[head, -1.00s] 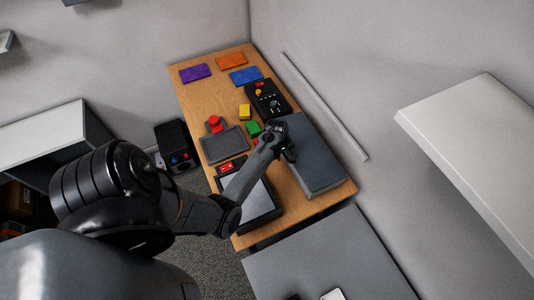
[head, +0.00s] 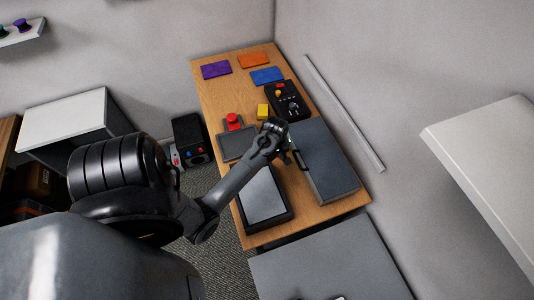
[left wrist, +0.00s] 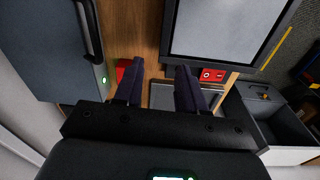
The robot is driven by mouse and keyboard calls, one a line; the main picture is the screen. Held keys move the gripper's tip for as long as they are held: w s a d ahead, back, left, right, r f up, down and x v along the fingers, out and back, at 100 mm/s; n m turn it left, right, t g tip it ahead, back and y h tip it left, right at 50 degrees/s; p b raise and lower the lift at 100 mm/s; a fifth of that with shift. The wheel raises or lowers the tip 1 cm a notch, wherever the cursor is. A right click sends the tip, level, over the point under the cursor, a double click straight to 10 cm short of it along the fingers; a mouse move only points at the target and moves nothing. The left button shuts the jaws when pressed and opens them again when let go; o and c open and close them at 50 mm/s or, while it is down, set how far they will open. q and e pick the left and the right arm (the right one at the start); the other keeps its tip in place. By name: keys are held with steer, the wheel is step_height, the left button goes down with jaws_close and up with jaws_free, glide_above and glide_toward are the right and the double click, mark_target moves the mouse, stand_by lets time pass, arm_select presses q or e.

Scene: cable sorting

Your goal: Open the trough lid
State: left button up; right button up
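The trough (head: 322,165) is a long grey box on the right side of the wooden table, and its flat lid is shut. In the left wrist view the lid (left wrist: 45,45) fills the upper left, with a dark bar handle (left wrist: 90,32) along its edge and a small green light below. My left gripper (head: 286,150) is beside the trough's left edge in the head view. In the left wrist view its two fingers (left wrist: 157,88) are apart with nothing between them, to the right of the handle and not touching it. My right gripper is not in view.
A dark-framed tablet-like panel (head: 263,196) lies left of the trough. A small grey tray (head: 235,146), a red button (head: 233,121), a yellow block (head: 263,111) and a black control box (head: 289,103) are farther back. Purple (head: 216,70), orange (head: 253,60) and blue (head: 267,75) mats lie at the far end.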

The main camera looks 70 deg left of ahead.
arm_select(q)
steer(key=shift+s+a, duration=0.25)
steer(key=shift+s, duration=0.65)
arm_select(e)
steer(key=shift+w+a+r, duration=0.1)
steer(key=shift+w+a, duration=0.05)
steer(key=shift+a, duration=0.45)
